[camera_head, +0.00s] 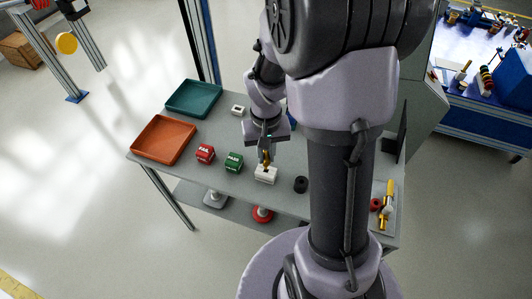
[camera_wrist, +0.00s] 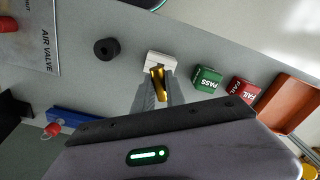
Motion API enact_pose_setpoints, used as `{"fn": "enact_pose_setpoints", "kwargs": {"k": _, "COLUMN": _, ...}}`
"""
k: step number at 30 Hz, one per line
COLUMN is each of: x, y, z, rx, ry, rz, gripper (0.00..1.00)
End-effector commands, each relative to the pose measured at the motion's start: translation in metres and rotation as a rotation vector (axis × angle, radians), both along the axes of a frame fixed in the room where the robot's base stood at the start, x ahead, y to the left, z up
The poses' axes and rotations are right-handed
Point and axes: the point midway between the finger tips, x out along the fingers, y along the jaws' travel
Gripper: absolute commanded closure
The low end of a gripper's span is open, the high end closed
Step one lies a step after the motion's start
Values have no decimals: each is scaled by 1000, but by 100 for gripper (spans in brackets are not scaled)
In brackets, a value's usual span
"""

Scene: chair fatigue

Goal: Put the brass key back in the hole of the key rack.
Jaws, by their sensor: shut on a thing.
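The brass key (camera_wrist: 157,82) is gold-coloured and held between the fingers of my gripper (camera_wrist: 158,98), which is shut on it. The key rack (camera_wrist: 160,62) is a small white block on the grey table, just beyond the key in the wrist view. In the head view my gripper (camera_head: 266,154) points down over the white key rack (camera_head: 266,175), with the brass key (camera_head: 266,158) upright at its tips. The key's lower end is at or just above the block's top; I cannot tell whether it is in the hole.
A green PASS block (camera_head: 234,162) and a red FAIL block (camera_head: 205,153) stand left of the rack. A black cylinder (camera_head: 301,184) stands close on its right. An orange tray (camera_head: 163,139) and a teal tray (camera_head: 194,98) lie on the table's left side.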

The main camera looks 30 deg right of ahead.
Motion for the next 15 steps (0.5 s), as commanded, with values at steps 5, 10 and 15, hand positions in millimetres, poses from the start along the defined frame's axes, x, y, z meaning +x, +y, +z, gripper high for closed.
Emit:
{"fn": "enact_pose_setpoints", "kwargs": {"k": 5, "x": 0, "y": 0, "z": -6, "rx": 0, "ry": 0, "rz": 0, "gripper": 100}}
{"fn": "enact_pose_setpoints", "kwargs": {"k": 10, "x": 0, "y": 0, "z": -10, "rx": 0, "ry": 0, "rz": 0, "gripper": 100}}
{"fn": "enact_pose_setpoints", "kwargs": {"k": 15, "x": 0, "y": 0, "z": -14, "rx": 0, "ry": 0, "rz": 0, "gripper": 100}}
